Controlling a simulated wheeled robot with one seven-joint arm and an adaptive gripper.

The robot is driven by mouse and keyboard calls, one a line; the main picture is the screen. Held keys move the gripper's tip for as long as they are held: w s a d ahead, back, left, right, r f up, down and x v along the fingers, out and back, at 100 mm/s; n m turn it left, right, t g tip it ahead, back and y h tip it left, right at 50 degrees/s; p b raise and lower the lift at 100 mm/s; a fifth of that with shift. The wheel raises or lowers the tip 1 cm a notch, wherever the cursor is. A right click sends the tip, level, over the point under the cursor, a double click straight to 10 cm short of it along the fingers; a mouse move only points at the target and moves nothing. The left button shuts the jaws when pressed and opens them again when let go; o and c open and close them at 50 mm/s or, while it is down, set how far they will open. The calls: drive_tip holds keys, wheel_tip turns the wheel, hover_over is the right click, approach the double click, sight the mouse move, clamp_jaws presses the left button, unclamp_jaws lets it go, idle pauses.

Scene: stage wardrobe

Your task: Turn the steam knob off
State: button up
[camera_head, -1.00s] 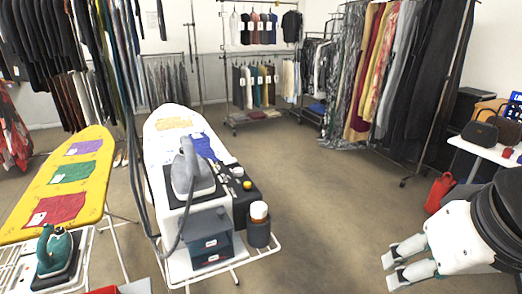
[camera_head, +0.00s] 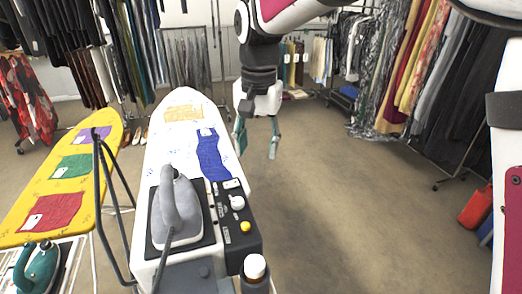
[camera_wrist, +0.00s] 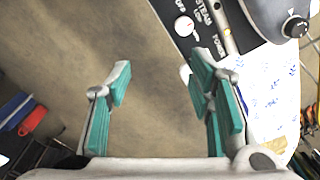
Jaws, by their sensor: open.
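The steam station's black control panel (camera_head: 242,238) runs along the right side of the white ironing board. A white knob (camera_head: 237,202) and a yellow button (camera_head: 246,226) are on it. My gripper (camera_head: 257,140) is open and empty, beyond and right of the panel, touching nothing. In the wrist view, its teal-padded fingers (camera_wrist: 158,85) are spread over bare floor.
A grey iron (camera_head: 177,208) rests on the station left of the panel. A bottle with a white cap (camera_head: 255,268) stands at the near end. A yellow ironing board (camera_head: 88,150) is at left.

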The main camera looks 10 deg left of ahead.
hover_over(238, 200)
wheel_tip(238, 200, down, 2)
drive_tip(key=f, duration=0.1)
wheel_tip(238, 200, down, 13)
drive_tip(key=p, duration=0.2)
drive_tip(key=shift+f+p, duration=0.2)
drive_tip(key=shift+p, duration=0.15)
clamp_jaws()
